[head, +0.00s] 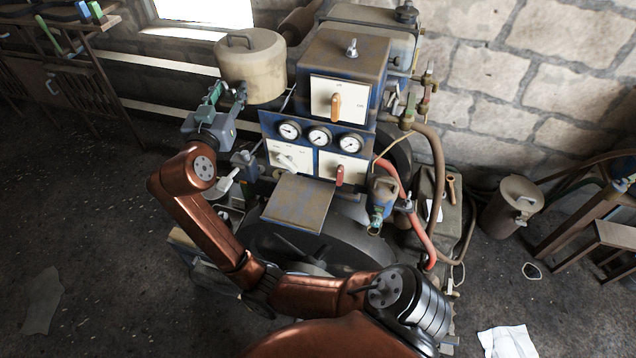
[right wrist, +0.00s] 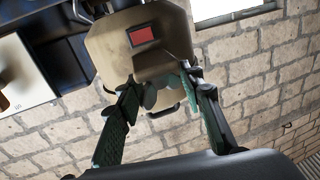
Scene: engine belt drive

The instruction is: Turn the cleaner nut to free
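The beige cleaner canister (head: 252,68) stands at the back left of the engine, with a handle on its lid. In the right wrist view the canister (right wrist: 112,50) fills the top middle and bears a red label. My right gripper (head: 226,92) is at its lower left side, fingers pointing up at it. In the right wrist view the fingers (right wrist: 162,88) are spread apart. A small grey-green lobed piece (right wrist: 151,98) shows between them; it looks like the cleaner nut, but I cannot tell whether the fingers touch it. The head view hides it. My left gripper is out of view.
The blue engine box (head: 345,62) with an orange switch and a wing nut (head: 352,47) stands right of the canister. Gauges (head: 318,136) sit below. Red and brown hoses (head: 438,175) run down the right side. A stone wall is behind.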

